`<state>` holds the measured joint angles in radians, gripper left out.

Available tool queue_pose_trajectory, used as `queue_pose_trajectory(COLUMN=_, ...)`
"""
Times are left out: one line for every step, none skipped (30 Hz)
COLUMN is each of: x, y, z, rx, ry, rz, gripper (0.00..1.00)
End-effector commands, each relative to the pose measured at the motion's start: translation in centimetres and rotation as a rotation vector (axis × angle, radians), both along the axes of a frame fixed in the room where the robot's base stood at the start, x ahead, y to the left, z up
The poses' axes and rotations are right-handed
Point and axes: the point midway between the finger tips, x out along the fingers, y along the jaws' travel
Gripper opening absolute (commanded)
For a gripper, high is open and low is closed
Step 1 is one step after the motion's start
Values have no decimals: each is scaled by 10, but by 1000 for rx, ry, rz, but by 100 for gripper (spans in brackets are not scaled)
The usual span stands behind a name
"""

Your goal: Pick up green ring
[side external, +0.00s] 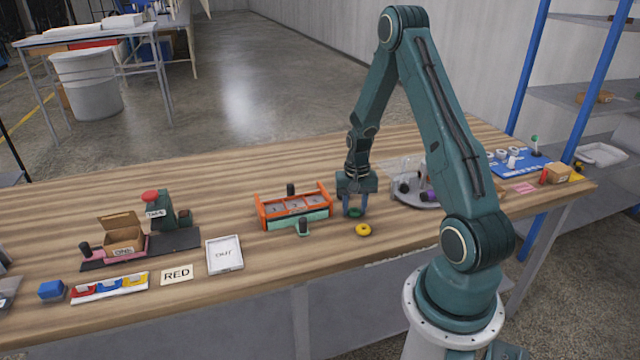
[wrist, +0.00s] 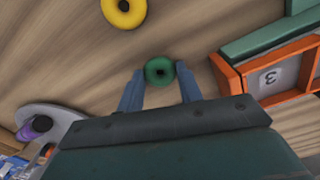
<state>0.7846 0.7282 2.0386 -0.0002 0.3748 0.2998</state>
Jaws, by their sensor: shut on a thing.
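The green ring (side external: 355,212) is at the tabletop between the fingers of my gripper (side external: 355,207). My gripper points down and is shut on the ring. Whether the ring touches the table or is just above it I cannot tell.
A yellow ring (side external: 363,230) lies close by on the wooden table (side external: 400,238). An orange and green rack (side external: 295,207) stands to the left. A round grey tray (side external: 425,201) with small items stands to the right.

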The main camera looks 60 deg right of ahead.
Motion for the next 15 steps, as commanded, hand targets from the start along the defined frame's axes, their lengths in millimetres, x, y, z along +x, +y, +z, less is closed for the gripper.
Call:
queue_pose_trajectory(x=0, y=0, z=0, rx=0, ry=0, rz=0, gripper=14)
queue_pose_trajectory(x=0, y=0, z=0, rx=0, ry=0, rz=0, gripper=14)
queue_pose_trajectory(x=0, y=0, z=0, rx=0, ry=0, rz=0, gripper=14)
queue_pose_trajectory(x=0, y=0, z=0, rx=0, ry=0, rz=0, gripper=14)
queue_pose_trajectory(x=0, y=0, z=0, rx=0, ry=0, rz=0, gripper=14)
queue_pose_trajectory(x=0, y=0, z=0, rx=0, ry=0, rz=0, gripper=14)
queue_pose_trajectory(x=0, y=0, z=0, rx=0, ry=0, rz=0, gripper=14)
queue_pose_trajectory(x=0, y=0, z=0, rx=0, ry=0, rz=0, gripper=14)
queue_pose_trajectory(x=0, y=0, z=1, rx=0, ry=0, rz=0, gripper=14)
queue_pose_trajectory(x=0, y=0, z=1, rx=0, ry=0, rz=0, gripper=14)
queue_pose_trajectory(x=0, y=0, z=2, rx=0, ry=0, rz=0, gripper=14)
queue_pose_trajectory(x=0, y=0, z=3, rx=0, ry=0, rz=0, gripper=14)
queue_pose_trajectory(x=0, y=0, z=4, rx=0, ry=0, rz=0, gripper=14)
queue_pose_trajectory(x=0, y=0, z=5, rx=0, ry=0, rz=0, gripper=14)
queue_pose_trajectory(x=0, y=0, z=7, rx=-1, ry=0, rz=0, gripper=14)
